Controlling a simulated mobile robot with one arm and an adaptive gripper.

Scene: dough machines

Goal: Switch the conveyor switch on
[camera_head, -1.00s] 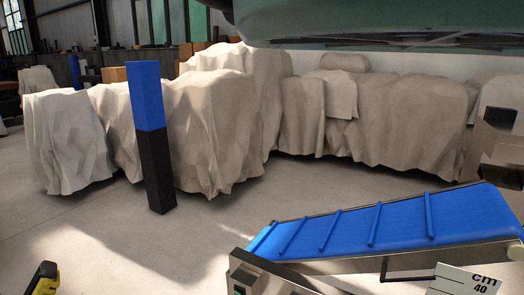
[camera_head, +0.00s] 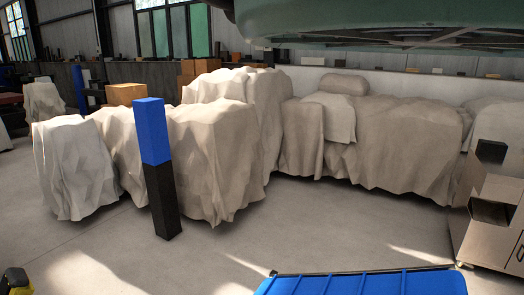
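The blue conveyor belt (camera_head: 362,285) with raised cross ribs shows only as its upper end along the bottom edge of the head view. The rest of the conveyor is cut off below. The conveyor switch is not in view. My gripper cannot be made out in the picture, so its place relative to the switch is not shown. A black and yellow part (camera_head: 15,281) shows at the lower left corner; I cannot tell what it belongs to.
A blue and black square post (camera_head: 158,165) stands on the open floor at left. Large cloth-covered shapes (camera_head: 400,145) line the back. A steel machine (camera_head: 488,215) stands at the right edge. A green structure (camera_head: 380,20) hangs across the top. The floor between is clear.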

